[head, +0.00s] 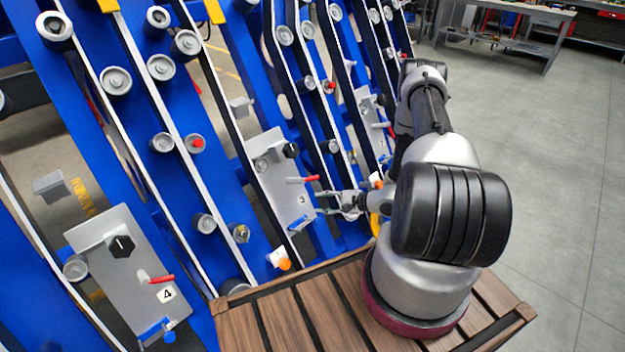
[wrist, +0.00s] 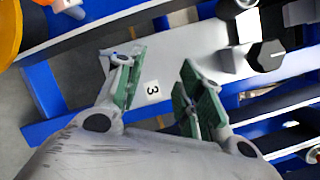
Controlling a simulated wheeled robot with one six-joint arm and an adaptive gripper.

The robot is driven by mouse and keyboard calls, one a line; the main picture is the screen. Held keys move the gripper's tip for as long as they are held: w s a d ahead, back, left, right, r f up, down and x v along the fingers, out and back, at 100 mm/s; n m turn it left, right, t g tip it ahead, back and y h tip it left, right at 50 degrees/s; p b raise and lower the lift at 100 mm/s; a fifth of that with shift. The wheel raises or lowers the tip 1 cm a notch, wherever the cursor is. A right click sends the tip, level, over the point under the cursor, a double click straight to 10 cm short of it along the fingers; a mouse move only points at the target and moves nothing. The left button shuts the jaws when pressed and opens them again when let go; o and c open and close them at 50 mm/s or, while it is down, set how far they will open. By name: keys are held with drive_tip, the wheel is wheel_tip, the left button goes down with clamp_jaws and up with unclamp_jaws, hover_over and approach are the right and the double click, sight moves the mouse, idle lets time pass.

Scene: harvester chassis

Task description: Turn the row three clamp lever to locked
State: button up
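The row three plate (head: 265,152) is grey and tilted, with a "3" label (head: 302,199), a black knob (head: 291,150), a red-tipped lever (head: 305,179) and a blue handle (head: 298,223). My gripper (head: 332,203) is just right of the plate's lower part. In the wrist view my gripper (wrist: 163,60) is open, its green-padded fingers apart with the label (wrist: 152,88) between them in the picture. The black knob (wrist: 266,55) is right of the fingers. I cannot make out the red-tipped lever in the wrist view. Nothing is visibly held.
A similar plate (head: 117,255) marked "4" stands lower left with its own knob, red lever and blue handle. Blue sloping beams (head: 130,125) with rollers surround the plates. My arm stands above a wooden slatted deck (head: 300,305). Open grey floor (head: 560,150) lies to the right.

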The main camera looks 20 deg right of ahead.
sight(315, 179)
drive_tip(key=w+d+t+h, duration=0.1)
drive_tip(key=w, duration=0.1)
drive_tip(key=w+d+r+n+t, duration=0.1)
drive_tip(key=w+d, duration=0.1)
drive_tip(key=w, duration=0.1)
drive_tip(key=w+d+t+h, duration=0.1)
drive_tip(key=w, duration=0.2)
drive_tip(key=shift+w+d+r+n+h, duration=0.2)
drive_tip(key=shift+d+r+n+h, duration=0.1)
drive_tip(key=x, duration=0.6)
drive_tip(key=shift+w+a+f, duration=0.1)
drive_tip(key=shift+w+a, duration=0.1)
drive_tip(key=shift+w, duration=0.15)
clamp_jaws()
